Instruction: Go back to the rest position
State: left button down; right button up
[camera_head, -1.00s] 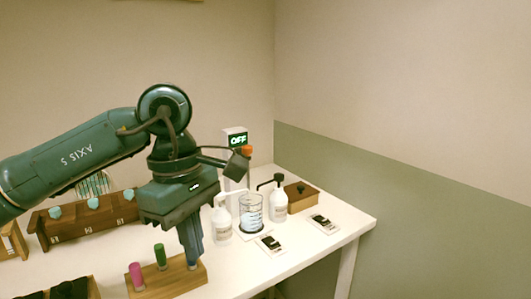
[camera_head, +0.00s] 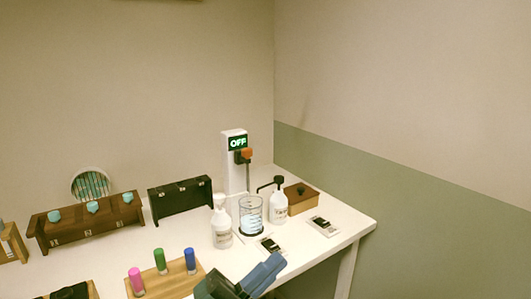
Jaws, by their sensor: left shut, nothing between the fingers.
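My left gripper (camera_head: 266,270) shows at the bottom edge of the head view, right of the wooden block with vials. Its fingers are shut with nothing between them and point up and to the right, over the table's front part. Most of the left arm is out of the picture. My right gripper is not in view.
A wooden block (camera_head: 200,279) holds pink (camera_head: 136,280), green (camera_head: 160,260) and blue (camera_head: 190,260) vials. Behind stand two pump bottles (camera_head: 222,228) (camera_head: 279,207), a glass beaker (camera_head: 251,214), an "OFF" device (camera_head: 235,165) and wooden racks (camera_head: 86,219). The white table's right corner (camera_head: 355,223) is clear.

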pick_arm(q)
jog(key=w+a+f+n+t+y, duration=0.1)
jog(key=a+f+n+t+y, duration=0.45)
jog(key=f+n+y, duration=0.65)
jog(key=s+a+f+n+g+y, duration=0.3)
jog(key=s+f+n, duration=0.3)
jog(key=f, duration=0.4)
jog(key=s+a+f+n+g+y, duration=0.3)
jog(key=s+a+f+n+g, duration=0.1)
jog(key=f, duration=0.6)
jog(key=s+a+n, duration=0.1)
jog(key=s+a, duration=0.1)
jog(key=s, duration=0.1)
jog(key=shift+a+n+p, duration=0.2)
jog(key=shift+n+p, duration=0.15)
jog(key=shift+n, duration=0.05)
